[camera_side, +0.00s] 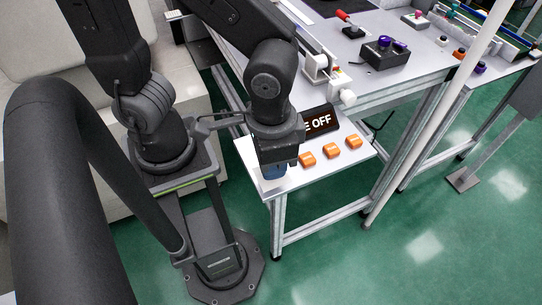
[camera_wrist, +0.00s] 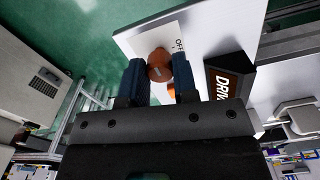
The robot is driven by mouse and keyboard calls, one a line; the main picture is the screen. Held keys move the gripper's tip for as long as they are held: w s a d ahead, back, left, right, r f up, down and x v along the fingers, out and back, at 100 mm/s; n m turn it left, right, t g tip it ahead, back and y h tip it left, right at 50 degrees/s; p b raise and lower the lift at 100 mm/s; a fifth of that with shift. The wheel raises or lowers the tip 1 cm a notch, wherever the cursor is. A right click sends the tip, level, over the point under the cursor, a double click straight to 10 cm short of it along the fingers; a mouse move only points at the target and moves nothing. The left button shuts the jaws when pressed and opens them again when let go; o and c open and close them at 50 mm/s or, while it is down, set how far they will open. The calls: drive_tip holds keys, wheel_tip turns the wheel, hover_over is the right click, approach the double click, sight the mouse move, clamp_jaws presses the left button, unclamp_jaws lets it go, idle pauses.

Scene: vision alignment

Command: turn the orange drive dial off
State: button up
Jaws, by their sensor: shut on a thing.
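The orange drive dial (camera_wrist: 160,66) sits on a white panel between the two blue fingers of my gripper (camera_wrist: 160,80) in the wrist view. The fingers are shut on the dial. The letters "OFF" are printed on the panel beside it. In the side view my gripper (camera_side: 275,170) points down at the near left of the small white shelf (camera_side: 345,150), and the dial is hidden there. A dark display (camera_side: 320,120) behind my gripper shows "E OFF", its left part covered by my arm; the wrist view shows "DRIV" on the display (camera_wrist: 231,80).
Several orange blocks (camera_side: 332,149) stand in a row on the shelf to the right of my gripper. Behind is a higher table (camera_side: 400,80) with a black box with purple knobs (camera_side: 385,50). A pale pole (camera_side: 425,120) stands to the right.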

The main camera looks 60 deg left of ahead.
drive_tip(key=o, duration=0.9)
drive_tip(key=shift+o, duration=0.2)
drive_tip(key=shift+r, duration=0.1)
wheel_tip(320, 180, up, 14)
drive_tip(key=shift+f, duration=0.2)
drive_tip(key=w+a+f+n+t, duration=0.1)
drive_tip(key=w+a+t, duration=0.1)
drive_tip(key=a, duration=0.5)
drive_tip(key=w+a+f+n+t, duration=0.1)
drive_tip(key=w+a+f+t, duration=0.1)
drive_tip(key=a, duration=0.5)
drive_tip(key=shift+t, duration=0.8)
